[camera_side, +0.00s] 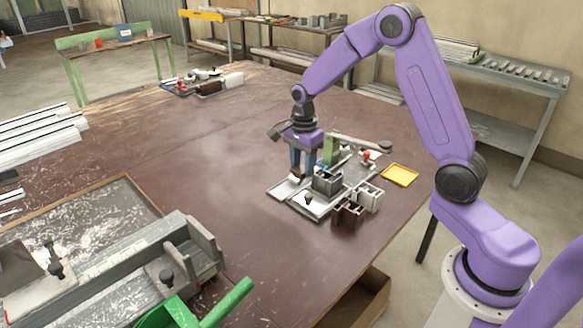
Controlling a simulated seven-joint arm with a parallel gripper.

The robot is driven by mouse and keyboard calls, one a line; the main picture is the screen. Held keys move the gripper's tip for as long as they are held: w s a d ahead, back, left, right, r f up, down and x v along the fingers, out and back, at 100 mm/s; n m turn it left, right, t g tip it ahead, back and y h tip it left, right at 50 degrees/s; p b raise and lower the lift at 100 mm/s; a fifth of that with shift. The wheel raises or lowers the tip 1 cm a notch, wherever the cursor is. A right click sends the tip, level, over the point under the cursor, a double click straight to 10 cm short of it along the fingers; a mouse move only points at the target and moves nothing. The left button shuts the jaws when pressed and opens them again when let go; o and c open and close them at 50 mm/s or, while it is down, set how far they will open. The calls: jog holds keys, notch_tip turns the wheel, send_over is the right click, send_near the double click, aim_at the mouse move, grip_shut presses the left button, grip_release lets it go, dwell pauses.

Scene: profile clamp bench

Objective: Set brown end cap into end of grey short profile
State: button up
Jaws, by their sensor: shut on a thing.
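My gripper (302,172) points down at the left side of a clamp fixture (311,206) on the brown bench. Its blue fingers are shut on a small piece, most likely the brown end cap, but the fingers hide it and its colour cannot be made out. The grey short profile (327,182) stands in the fixture just right of and in front of the fingers. From this view I cannot tell whether the held piece touches it.
A red-knobbed clamp (367,157) and a green post (331,149) are behind. A yellow tray (400,175) lies at right. The bench left of the fixture is clear.

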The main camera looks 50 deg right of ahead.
jog(key=s+r, duration=0.3)
jog(key=s, duration=0.3)
jog(key=w+d+f, duration=0.3)
jog(key=d+f, duration=0.2)
jog(key=d, duration=0.3)
jog(key=shift+w, duration=0.15)
jog(key=shift+f, duration=0.6)
dwell(1.9)
jog(key=o, duration=1.6)
jog(key=shift+c, duration=0.2)
jog(key=shift+r, duration=0.1)
jog(key=shift+r, duration=2.95)
